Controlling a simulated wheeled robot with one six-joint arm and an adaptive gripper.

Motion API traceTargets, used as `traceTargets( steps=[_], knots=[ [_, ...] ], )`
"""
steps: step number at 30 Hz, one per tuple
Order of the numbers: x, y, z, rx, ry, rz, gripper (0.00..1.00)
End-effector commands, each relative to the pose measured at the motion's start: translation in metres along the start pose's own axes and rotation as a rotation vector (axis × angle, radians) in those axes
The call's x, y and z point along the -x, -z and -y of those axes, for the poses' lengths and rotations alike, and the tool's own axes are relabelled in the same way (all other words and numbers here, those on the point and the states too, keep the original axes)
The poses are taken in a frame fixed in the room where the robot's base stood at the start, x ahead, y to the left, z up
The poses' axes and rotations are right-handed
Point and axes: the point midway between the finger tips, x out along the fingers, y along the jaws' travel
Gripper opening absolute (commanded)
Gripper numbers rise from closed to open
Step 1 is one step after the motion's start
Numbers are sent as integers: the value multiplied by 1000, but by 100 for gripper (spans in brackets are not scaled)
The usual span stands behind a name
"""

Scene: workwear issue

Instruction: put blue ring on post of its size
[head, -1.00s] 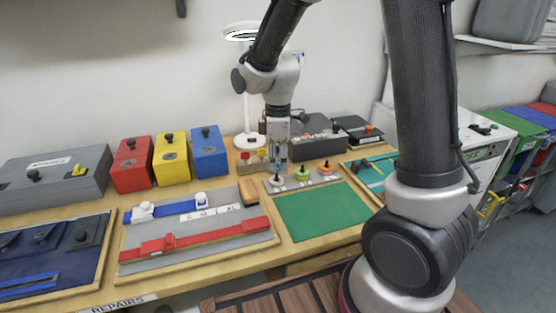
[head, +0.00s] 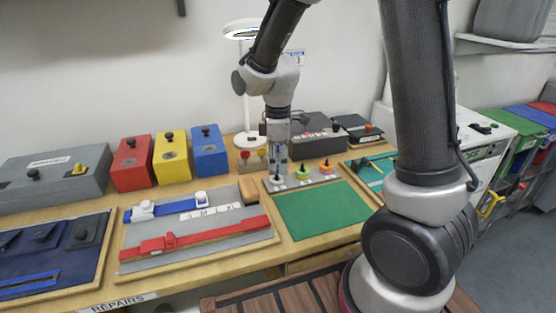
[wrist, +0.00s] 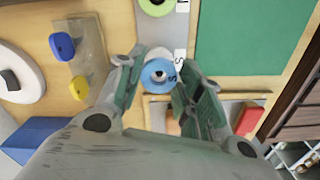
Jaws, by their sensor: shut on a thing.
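The small-size label "S" (wrist: 172,77) is beside the ring. The green ring (head: 300,174) and orange ring (head: 326,166) sit on the strip to the right. My fingers hide much of the left post; I cannot tell whether the ring is around it.
A green mat (head: 322,209) lies in front of the strip. A dark grey case (head: 318,140) stands behind. An orange-topped block (head: 249,190) lies close on the left.

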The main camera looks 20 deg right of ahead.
Motion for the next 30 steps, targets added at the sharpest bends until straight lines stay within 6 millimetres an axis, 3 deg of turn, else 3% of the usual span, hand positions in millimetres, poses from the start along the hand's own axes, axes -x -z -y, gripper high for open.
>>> traceTargets(
  steps=[22,23,26,30],
  knots=[
    [-7,0,0,0,0,0,29],
    [-7,0,0,0,0,0,40],
    [-7,0,0,0,0,0,58],
    [-7,0,0,0,0,0,62]
  ],
)
